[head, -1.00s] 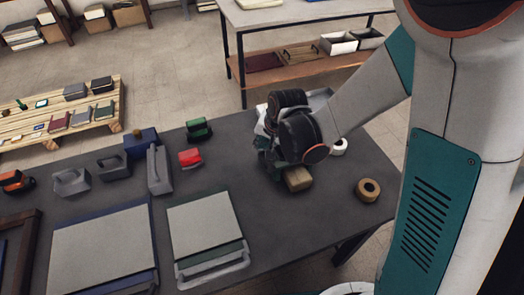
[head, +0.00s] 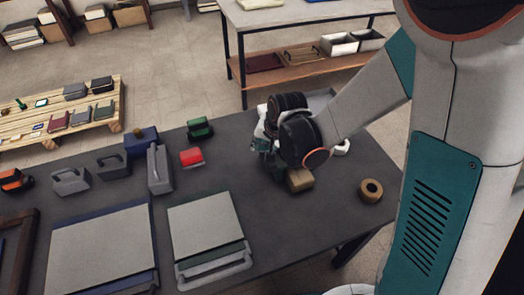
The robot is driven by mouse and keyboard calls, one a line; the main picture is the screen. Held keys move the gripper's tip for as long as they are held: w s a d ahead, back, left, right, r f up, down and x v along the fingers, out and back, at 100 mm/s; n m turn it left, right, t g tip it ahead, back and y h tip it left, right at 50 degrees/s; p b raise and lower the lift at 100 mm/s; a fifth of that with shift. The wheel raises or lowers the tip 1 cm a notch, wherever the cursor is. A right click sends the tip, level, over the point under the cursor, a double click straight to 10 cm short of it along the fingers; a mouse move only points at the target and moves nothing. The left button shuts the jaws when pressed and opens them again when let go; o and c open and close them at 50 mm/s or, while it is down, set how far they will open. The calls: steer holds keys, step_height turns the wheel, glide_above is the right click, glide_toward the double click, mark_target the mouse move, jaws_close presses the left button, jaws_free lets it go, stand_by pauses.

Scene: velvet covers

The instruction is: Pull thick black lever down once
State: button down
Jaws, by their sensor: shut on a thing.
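My gripper (head: 270,160) is low over the right part of the dark grey table (head: 235,180), largely hidden by my black-and-white wrist. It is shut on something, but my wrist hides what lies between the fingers. I cannot make out a thick black lever apart from the dark parts of my own wrist. A tan block (head: 300,180) sits just below and right of my wrist; I cannot tell whether my gripper touches it.
A brown tape roll (head: 371,190) and a white roll (head: 342,147) lie right of my wrist. A red-topped block (head: 192,157), a green-and-black block (head: 200,128) and a grey press-like piece (head: 159,169) stand left.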

steer(key=shift+s+d+f, duration=0.4)
steer(key=shift+s+f, duration=0.1)
steer(key=shift+f, duration=0.05)
steer(key=c, duration=2.3)
jaws_free()
steer(key=shift+w+f, duration=0.15)
steer(key=shift+w, duration=0.05)
steer(key=shift+d+r+p, duration=0.2)
steer(key=shift+r+p, duration=0.35)
steer(key=shift+r, duration=0.55)
jaws_close()
steer(key=shift+w+d+r+p, duration=0.15)
steer(key=shift+w+r+p, duration=0.3)
steer(key=shift+r, duration=0.35)
steer(key=shift+a+r, duration=0.15)
steer(key=shift+a, duration=0.1)
steer(key=shift+w+a+r+p, duration=0.1)
steer(key=shift+w+r+p, duration=0.2)
steer(key=shift+r+p, duration=0.35)
steer(key=shift+w+a+r+p, duration=0.1)
steer(key=shift+w+r+p, duration=0.3)
steer(key=shift+r, duration=0.4)
steer(key=shift+w+a+r+p, duration=0.1)
steer(key=shift+w+r+p, duration=0.15)
steer(key=shift+r+p, duration=0.45)
